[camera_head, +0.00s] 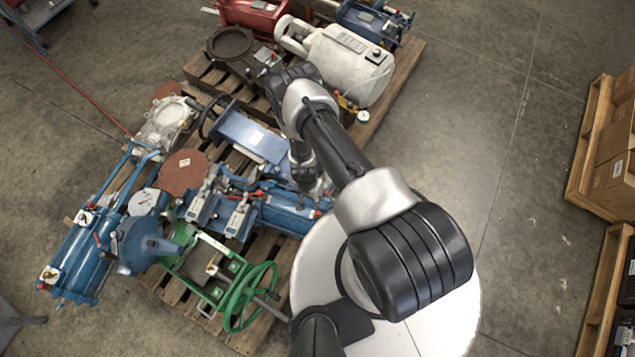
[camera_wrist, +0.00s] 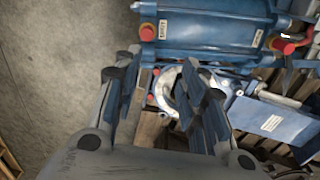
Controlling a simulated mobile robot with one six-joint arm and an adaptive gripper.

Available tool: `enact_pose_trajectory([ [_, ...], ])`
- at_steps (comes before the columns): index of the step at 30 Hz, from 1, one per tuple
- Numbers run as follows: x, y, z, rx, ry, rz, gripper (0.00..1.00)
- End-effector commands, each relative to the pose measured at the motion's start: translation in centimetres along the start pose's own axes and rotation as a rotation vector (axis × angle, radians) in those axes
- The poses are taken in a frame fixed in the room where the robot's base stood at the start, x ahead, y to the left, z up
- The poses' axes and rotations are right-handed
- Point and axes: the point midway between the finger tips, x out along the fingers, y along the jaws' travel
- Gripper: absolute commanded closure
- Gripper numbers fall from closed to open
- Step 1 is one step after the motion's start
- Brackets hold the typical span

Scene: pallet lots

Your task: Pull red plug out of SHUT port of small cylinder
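A blue cylinder (camera_wrist: 215,32) lies across the top of the wrist view. One red plug (camera_wrist: 147,32) is at its left end, beside a small white label (camera_wrist: 162,29). Another red plug (camera_wrist: 283,45) is to the right, near a second label (camera_wrist: 257,38). The label lettering is too small to read surely. My gripper (camera_wrist: 167,62) is open and empty, its fingertips just below the cylinder in the picture and apart from both plugs. In the head view, the blue cylinder (camera_head: 285,212) lies on the pallet, with my arm partly hiding the gripper above it.
A larger blue cylinder (camera_head: 85,255), a green valve with handwheel (camera_head: 245,300), a blue box-shaped part (camera_head: 250,138) and a white tank (camera_head: 350,62) crowd the wooden pallet (camera_head: 402,62). Boxes on a pallet (camera_head: 610,180) stand at the right. The concrete floor between is clear.

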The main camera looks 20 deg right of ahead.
Motion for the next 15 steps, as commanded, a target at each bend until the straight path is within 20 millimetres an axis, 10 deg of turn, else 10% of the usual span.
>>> enact_pose_trajectory([
  [15,2.5,2.3,1.3,0.026,0.003,0.023,0.62],
])
